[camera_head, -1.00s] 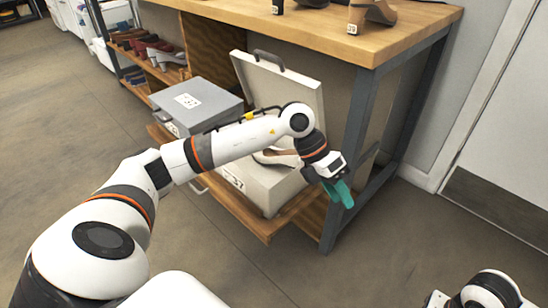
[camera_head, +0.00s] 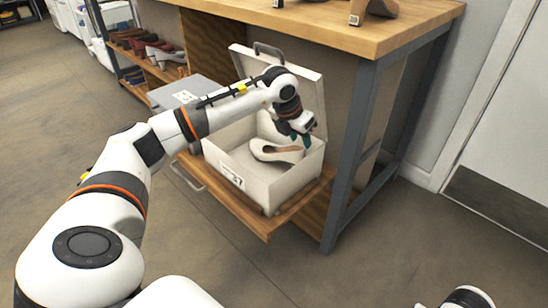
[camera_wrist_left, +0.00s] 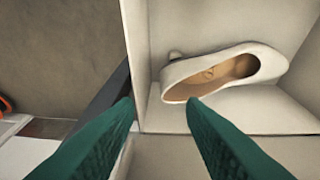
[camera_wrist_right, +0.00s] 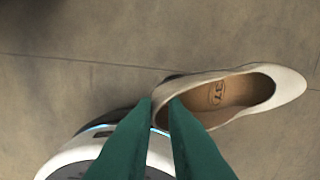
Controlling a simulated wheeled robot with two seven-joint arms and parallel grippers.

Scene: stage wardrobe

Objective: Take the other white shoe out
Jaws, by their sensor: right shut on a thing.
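One white shoe (camera_head: 277,152) lies in the open white box (camera_head: 233,184); its tan inside shows in the left wrist view (camera_wrist_left: 224,72). My left gripper (camera_head: 297,138) is above the box beside the shoe. Its teal fingers (camera_wrist_left: 162,105) are apart with nothing between them, and the shoe lies beyond their tips. My right gripper (camera_wrist_right: 162,102) is shut on a second white shoe (camera_wrist_right: 238,97), held by its rear edge over the floor. This shoe has 37 marked inside. In the head view only part of my right arm shows.
The box's lid (camera_head: 306,85) stands open at its back. A grey closed box (camera_head: 188,92) sits to its left on the pulled-out wooden shelf (camera_head: 262,221). The wooden tabletop (camera_head: 335,28) and a grey leg (camera_head: 352,150) frame the right side. The floor in front is clear.

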